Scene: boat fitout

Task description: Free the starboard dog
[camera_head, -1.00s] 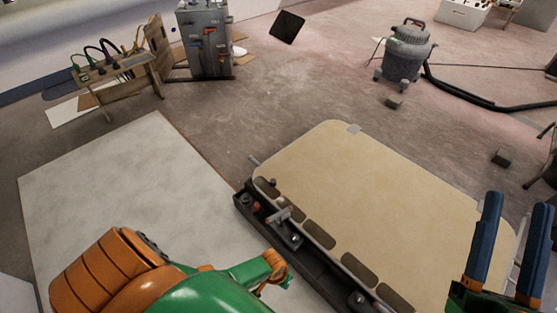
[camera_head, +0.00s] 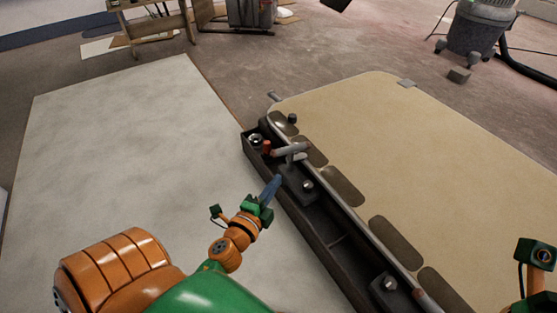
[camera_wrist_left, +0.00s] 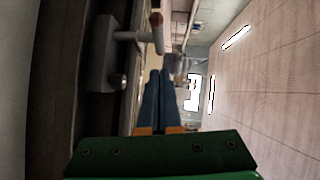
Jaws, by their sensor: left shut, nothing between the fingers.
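The hatch panel (camera_head: 400,150) is tan with dark oval pads along its near left edge, beside a dark frame rail (camera_head: 325,235). A dog with a grey lever handle (camera_head: 290,149) sits near the rail's far end, above a dark block (camera_head: 298,184). I cannot tell from labels whether this is the starboard one. My left gripper (camera_head: 274,182) is shut and empty, its blue fingertips just left of that block and below the handle. In the left wrist view the closed fingers (camera_wrist_left: 159,75) are beside the block (camera_wrist_left: 103,62) and the handle (camera_wrist_left: 136,36). My right fingers are out of view.
A red-topped fitting (camera_head: 267,147) stands in the rail beyond the handle. Another block (camera_head: 386,287) is at the rail's near end. A pale flat board (camera_head: 130,140) lies left.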

